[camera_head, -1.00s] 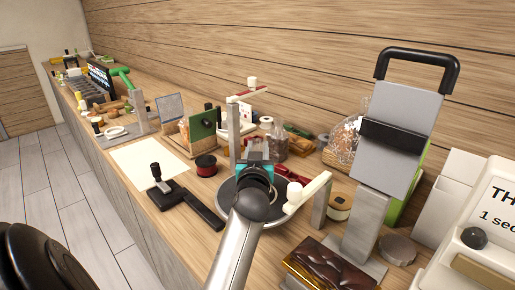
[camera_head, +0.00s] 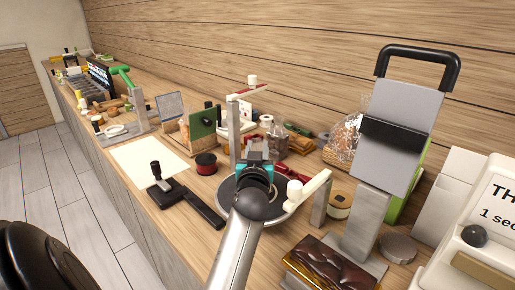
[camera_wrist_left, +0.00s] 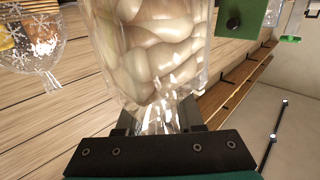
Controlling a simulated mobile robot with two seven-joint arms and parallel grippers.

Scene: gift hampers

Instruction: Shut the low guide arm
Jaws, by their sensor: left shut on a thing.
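The low guide arm (camera_head: 308,190) is a cream bar with a round knob at its near-left end. It joins a short grey post (camera_head: 320,207) and reaches over the right edge of a dark round plate (camera_head: 224,192). My left gripper (camera_head: 255,168), with teal parts, is over this plate, left of the low arm and apart from its knob. The left wrist view shows the gripper (camera_wrist_left: 160,122) shut on the gathered neck of a clear bag of pale rounded pieces (camera_wrist_left: 155,50). In the head view my wrist hides this bag. My right gripper is not in view.
A taller post (camera_head: 233,130) carries a higher arm (camera_head: 248,91) behind the plate. A black lever tool (camera_head: 185,195) lies left, and a brown glossy box (camera_head: 330,268) sits in front. A grey panel stand (camera_head: 395,130) rises at right.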

